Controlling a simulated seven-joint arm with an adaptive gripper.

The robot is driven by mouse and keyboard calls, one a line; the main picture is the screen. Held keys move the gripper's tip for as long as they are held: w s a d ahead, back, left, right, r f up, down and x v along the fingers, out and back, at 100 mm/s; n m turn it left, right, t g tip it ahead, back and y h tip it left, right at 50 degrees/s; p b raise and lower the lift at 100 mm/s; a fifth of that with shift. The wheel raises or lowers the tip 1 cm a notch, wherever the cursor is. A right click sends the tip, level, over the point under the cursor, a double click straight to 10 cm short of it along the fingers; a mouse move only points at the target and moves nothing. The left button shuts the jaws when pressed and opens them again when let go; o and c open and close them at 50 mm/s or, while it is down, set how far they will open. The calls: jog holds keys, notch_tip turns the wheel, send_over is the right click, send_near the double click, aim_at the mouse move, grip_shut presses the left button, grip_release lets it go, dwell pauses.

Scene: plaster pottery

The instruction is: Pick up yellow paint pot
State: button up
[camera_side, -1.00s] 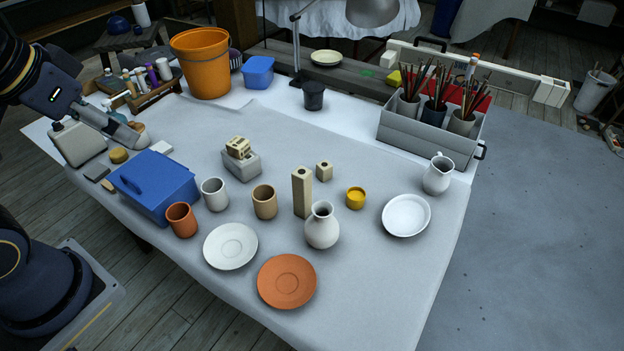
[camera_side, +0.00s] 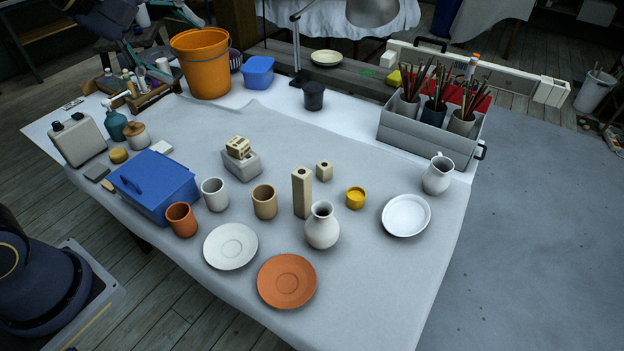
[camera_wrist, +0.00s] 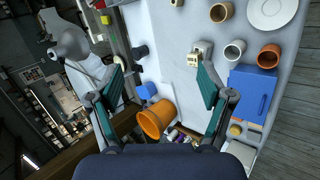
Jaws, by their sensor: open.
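The yellow paint pot (camera_side: 356,198) is a small, short round pot standing upright on the white-covered table, right of centre in the side view. It stands right of a tall beige block (camera_side: 302,193) and left of a white dish (camera_side: 406,215). I do not see it in the wrist view. My gripper (camera_wrist: 162,68) is open in the wrist view, with its two fingers wide apart and nothing between them. In the side view my arm's end is at the upper left, partly cut off, far from the pot.
A white vase (camera_side: 322,227) stands in front of the tall block, close to the pot. A small beige block (camera_side: 324,171) is behind-left. A white jug (camera_side: 438,174) and grey brush caddy (camera_side: 427,136) are right. An orange bucket (camera_side: 203,64) stands back left, also below the fingers in the wrist view (camera_wrist: 156,119).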

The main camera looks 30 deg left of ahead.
jog(key=w+d+f+n+h, duration=0.1)
jog(key=w+d+f+n, duration=0.15)
jog(key=w+n, duration=0.6)
jog(key=n+g, duration=0.4)
send_over(355, 195)
jog(key=s+a, duration=0.1)
jog(key=s, duration=0.3)
jog(key=shift+y, duration=0.3)
jog(key=f, duration=3.6)
jog(key=shift+s+a, duration=0.15)
jog(key=shift+s, duration=0.05)
jog(key=shift+d+x, duration=0.15)
jog(key=shift+x, duration=1.45)
jog(key=shift+d+x, duration=0.15)
jog(key=shift+x, duration=1.4)
jog(key=shift+c, duration=0.3)
jog(key=c, duration=1.2)
